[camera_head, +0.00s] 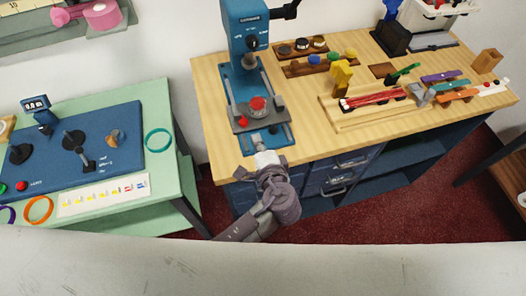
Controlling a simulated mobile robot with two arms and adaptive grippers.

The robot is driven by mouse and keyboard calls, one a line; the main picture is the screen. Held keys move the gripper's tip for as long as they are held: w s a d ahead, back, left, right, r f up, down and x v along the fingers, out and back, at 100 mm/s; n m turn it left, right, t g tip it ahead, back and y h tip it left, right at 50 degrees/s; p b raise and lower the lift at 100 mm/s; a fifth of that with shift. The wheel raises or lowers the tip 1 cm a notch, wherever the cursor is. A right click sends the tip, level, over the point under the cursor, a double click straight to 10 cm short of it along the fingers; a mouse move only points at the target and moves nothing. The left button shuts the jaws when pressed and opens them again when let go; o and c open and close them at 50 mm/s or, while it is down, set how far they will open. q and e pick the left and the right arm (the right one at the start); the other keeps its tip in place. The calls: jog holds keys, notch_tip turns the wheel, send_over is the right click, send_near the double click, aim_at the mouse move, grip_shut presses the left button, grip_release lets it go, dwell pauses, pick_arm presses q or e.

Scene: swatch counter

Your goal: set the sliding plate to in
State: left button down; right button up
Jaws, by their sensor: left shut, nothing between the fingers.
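A blue press-like machine (243,28) stands at the left end of the wooden counter. A grey plate (272,118) lies across its blue base, with a round red piece (257,103) and a small red knob (243,121) on it. I take this grey plate to be the sliding plate. My left gripper (258,141) is shut and empty, low at the front of the base, just in front of the plate. I cannot tell whether the fingertips touch the plate. The gripper hides part of the base's front edge. My right gripper is not in view.
The wooden counter (212,98) holds small trays, coloured clamps and a white bin (428,14) to the right. A green table (158,96) with a blue control panel (115,130) stands at the left. A gap separates the two. Dark drawers are below the counter.

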aim_at(248, 112)
pick_arm(q)
jog(key=shift+w+a, duration=0.2)
jog(key=shift+w, duration=0.35)
jog(key=shift+w+a, duration=0.15)
jog(key=shift+w, duration=0.35)
jog(key=w+a, duration=0.1)
jog(key=w, duration=0.1)
jog(key=w+b, duration=0.1)
jog(key=w, duration=0.2)
jog(key=w+a, duration=0.1)
jog(key=w, duration=0.2)
jog(key=shift+w+a+f, duration=0.1)
jog(key=shift+a, duration=0.2)
jog(key=shift+r, duration=0.2)
jog(key=shift+a, duration=0.1)
